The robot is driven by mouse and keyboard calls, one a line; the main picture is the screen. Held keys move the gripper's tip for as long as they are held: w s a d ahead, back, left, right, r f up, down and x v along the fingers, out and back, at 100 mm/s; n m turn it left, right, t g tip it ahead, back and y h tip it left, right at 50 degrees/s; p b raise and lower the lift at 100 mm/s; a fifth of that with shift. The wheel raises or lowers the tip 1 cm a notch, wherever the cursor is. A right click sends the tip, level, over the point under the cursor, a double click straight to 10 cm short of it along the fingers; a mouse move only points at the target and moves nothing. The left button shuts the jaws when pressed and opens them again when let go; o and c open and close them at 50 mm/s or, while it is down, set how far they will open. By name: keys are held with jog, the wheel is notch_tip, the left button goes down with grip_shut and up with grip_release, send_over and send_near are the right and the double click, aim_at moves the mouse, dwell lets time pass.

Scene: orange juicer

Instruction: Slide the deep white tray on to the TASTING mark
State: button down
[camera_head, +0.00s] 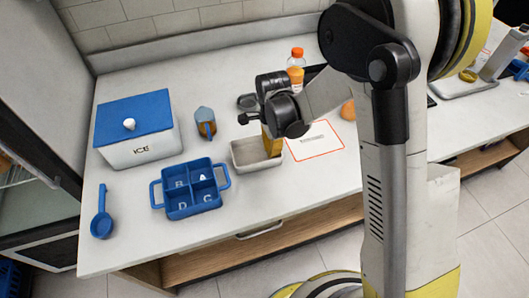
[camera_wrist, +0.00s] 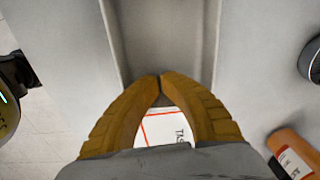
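The deep white tray (camera_head: 238,158) sits on the counter to the left of the TASTING mark (camera_head: 318,141), a white card with a red outline. In the wrist view the tray (camera_wrist: 168,30) runs up the picture, and part of the mark (camera_wrist: 160,130) with the letters "TAS" shows between the fingers. My gripper (camera_head: 271,148) points down into the tray at its right end, on the side facing the mark. In the wrist view its orange fingertips (camera_wrist: 160,77) meet with nothing seen between them. Whether they touch the tray is hidden.
A blue compartment caddy (camera_head: 190,187) stands left of the tray, with a blue-lidded ICE box (camera_head: 140,153) behind it. A jug (camera_head: 205,123) stands behind the tray. An orange-capped bottle (camera_head: 296,68) and an orange (camera_head: 348,110) are beyond the mark.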

aim_at(328, 138)
jog(key=shift+d, duration=0.1)
jog(key=w+d, duration=0.2)
jog(key=d, duration=0.4)
jog(key=w+d, duration=0.2)
jog(key=d, duration=0.5)
jog(key=w+d, duration=0.2)
jog(key=d, duration=0.5)
jog(key=shift+w+b, duration=0.3)
jog(key=shift+b, duration=0.1)
